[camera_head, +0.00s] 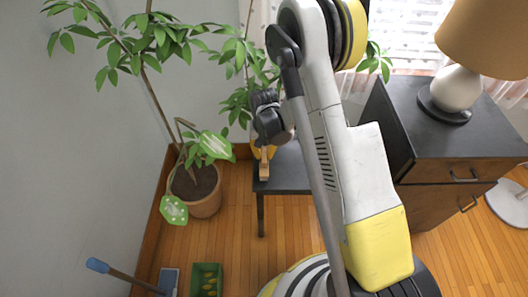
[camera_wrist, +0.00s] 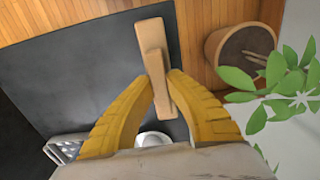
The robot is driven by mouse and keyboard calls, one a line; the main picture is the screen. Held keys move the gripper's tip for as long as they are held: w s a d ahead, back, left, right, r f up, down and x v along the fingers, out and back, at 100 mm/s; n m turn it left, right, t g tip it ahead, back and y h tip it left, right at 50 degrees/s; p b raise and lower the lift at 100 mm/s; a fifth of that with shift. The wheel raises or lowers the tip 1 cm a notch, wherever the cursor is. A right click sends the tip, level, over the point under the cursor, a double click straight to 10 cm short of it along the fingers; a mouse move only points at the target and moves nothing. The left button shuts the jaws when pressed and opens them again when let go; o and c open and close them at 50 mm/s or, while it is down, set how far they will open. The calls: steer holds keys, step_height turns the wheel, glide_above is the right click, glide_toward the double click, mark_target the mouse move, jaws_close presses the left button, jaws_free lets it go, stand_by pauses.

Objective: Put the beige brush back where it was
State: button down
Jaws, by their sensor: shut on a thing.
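The beige brush (camera_head: 264,163) is between the fingers of my gripper (camera_head: 263,148), at the left end of the small dark table in the head view. In the wrist view my yellow-fingered gripper (camera_wrist: 165,88) is shut on the brush (camera_wrist: 153,50), whose long block sticks out past the fingertips. The dark tabletop (camera_wrist: 70,75) lies beneath it. The brush is over the table near its edge; I cannot tell whether it touches the top. My arm hides much of the table in the head view.
A potted plant (camera_head: 203,190) stands left of the table (camera_head: 289,176). A dark cabinet (camera_head: 440,140) with a lamp (camera_head: 458,85) is at the right. A green bin (camera_head: 206,279) is on the floor. A white round item (camera_wrist: 152,138) and a grey ridged item (camera_wrist: 66,147) show near my fingers.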

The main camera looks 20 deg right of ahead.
steer(key=shift+f, duration=0.7)
stand_by(0.4)
steer(key=c, duration=1.4)
jaws_free()
steer(key=s+r+n+t, duration=0.1)
steer(key=s+r, duration=0.2)
steer(key=r, duration=0.7)
steer(key=s+r+t, duration=0.1)
steer(key=s+r, duration=0.2)
steer(key=r, duration=0.7)
steer(key=s+r+n+t, duration=0.1)
steer(key=s+r+t, duration=0.15)
steer(key=r, duration=0.65)
steer(key=s+r+n+t, duration=0.1)
steer(key=s+r, duration=0.3)
steer(key=s, duration=0.7)
steer(key=shift+s+r+n+t, duration=0.3)
steer(key=shift+r+t, duration=0.1)
steer(key=shift+t, duration=0.45)
